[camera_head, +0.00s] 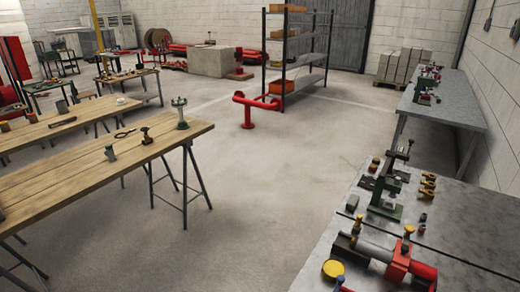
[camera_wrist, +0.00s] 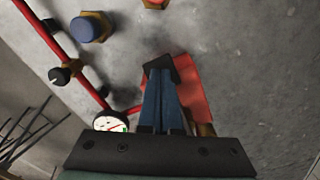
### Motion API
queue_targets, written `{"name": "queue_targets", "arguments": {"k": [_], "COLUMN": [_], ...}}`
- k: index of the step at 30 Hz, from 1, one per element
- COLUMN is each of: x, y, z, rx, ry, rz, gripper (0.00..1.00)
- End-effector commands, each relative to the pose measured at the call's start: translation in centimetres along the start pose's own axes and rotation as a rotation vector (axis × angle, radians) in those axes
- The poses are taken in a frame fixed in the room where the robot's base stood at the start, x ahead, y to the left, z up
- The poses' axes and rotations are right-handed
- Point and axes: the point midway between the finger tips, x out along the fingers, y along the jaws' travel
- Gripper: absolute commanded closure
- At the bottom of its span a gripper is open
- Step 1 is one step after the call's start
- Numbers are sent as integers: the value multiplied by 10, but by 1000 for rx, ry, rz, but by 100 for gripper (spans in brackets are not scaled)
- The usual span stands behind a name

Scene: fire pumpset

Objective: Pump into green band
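The wrist view shows a round white dial gauge (camera_wrist: 110,124) with a dark rim, a thin needle and a small green patch at its lower right. It is partly hidden by my gripper's dark body, and the exact reading is too small to tell. My gripper (camera_wrist: 161,70) points down with its two blue fingers side by side and dark tips together. It looks shut. A red part (camera_wrist: 190,92) lies just behind and right of the fingers; I cannot tell whether they touch it. My gripper does not show in the head view.
In the wrist view, a red pipe (camera_wrist: 84,82) with a dark knob (camera_wrist: 60,77) runs at left, near a blue-capped fitting (camera_wrist: 90,27). In the head view, a grey bench (camera_head: 463,218) at right holds red and green devices. A wooden table (camera_head: 85,170) stands left; open floor (camera_head: 265,170) lies between.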

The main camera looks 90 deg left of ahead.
Motion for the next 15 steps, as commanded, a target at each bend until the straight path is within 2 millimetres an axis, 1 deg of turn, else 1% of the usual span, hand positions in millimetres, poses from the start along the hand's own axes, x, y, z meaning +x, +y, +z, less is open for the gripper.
{"name": "queue_targets", "arguments": {"k": [15], "x": [-47], "y": [0], "z": [-1], "rx": [-1], "ry": [2], "rz": [0], "gripper": [100]}}
